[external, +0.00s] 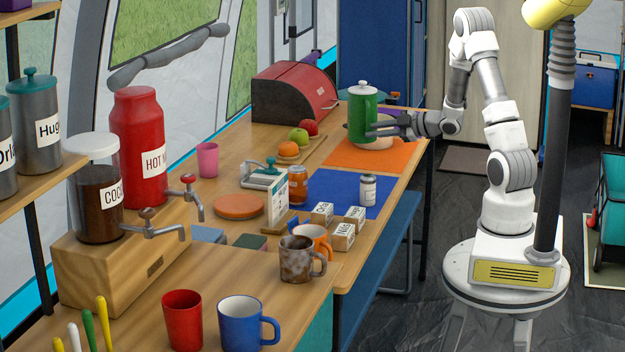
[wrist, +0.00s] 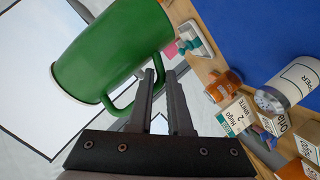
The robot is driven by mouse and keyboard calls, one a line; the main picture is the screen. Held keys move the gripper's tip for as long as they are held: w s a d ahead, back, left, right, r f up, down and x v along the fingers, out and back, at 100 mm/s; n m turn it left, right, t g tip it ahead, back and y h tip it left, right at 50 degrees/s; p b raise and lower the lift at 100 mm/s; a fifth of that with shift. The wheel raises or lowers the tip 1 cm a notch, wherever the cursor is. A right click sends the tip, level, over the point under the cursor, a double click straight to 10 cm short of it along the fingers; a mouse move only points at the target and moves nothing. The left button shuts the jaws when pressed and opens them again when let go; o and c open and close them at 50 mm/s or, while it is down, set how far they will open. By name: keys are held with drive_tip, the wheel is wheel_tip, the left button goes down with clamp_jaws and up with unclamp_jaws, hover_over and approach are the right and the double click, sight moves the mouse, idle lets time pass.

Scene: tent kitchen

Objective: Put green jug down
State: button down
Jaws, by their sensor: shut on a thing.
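The green jug (external: 362,116) with a white lid stands upright in the external view, at the far end of the table over the orange mat (external: 372,154). My gripper (external: 378,129) reaches it from the right. In the wrist view the jug (wrist: 120,50) fills the upper left, and my gripper (wrist: 160,85) is shut on its handle. A pale bowl or plate (external: 352,132) shows behind the jug. I cannot tell whether the jug's base touches the mat.
A blue mat (external: 335,190) with a shaker (external: 368,190) and a jar (external: 298,184) lies nearer. Small labelled boxes (external: 344,236) stand by the front edge. A red bread bin (external: 294,92) and a board with fruit (external: 290,152) are left of the jug.

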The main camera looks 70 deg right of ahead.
drive_tip(key=s+d, duration=0.3)
drive_tip(key=s, duration=0.1)
drive_tip(key=shift+m+h, duration=0.3)
drive_tip(key=shift+h, duration=0.1)
drive_tip(key=w+a+f+b, duration=0.1)
drive_tip(key=w+f, duration=0.1)
drive_tip(key=w, duration=0.1)
drive_tip(key=w+a+f+b, duration=0.1)
drive_tip(key=w+a+f, duration=0.1)
drive_tip(key=w+f, duration=0.1)
drive_tip(key=w+a+f, duration=0.2)
drive_tip(key=w, duration=0.2)
drive_tip(key=shift+w+f+b, duration=0.15)
drive_tip(key=shift+f+b, duration=0.2)
drive_tip(key=shift+b, duration=0.05)
drive_tip(key=shift+f+b, duration=0.6)
drive_tip(key=shift+f, duration=1.3)
drive_tip(key=shift+f+b, duration=0.25)
drive_tip(key=shift+b, duration=0.05)
drive_tip(key=c, duration=0.8)
unclamp_jaws()
drive_tip(key=shift+c, duration=0.2)
drive_tip(key=shift+r, duration=0.1)
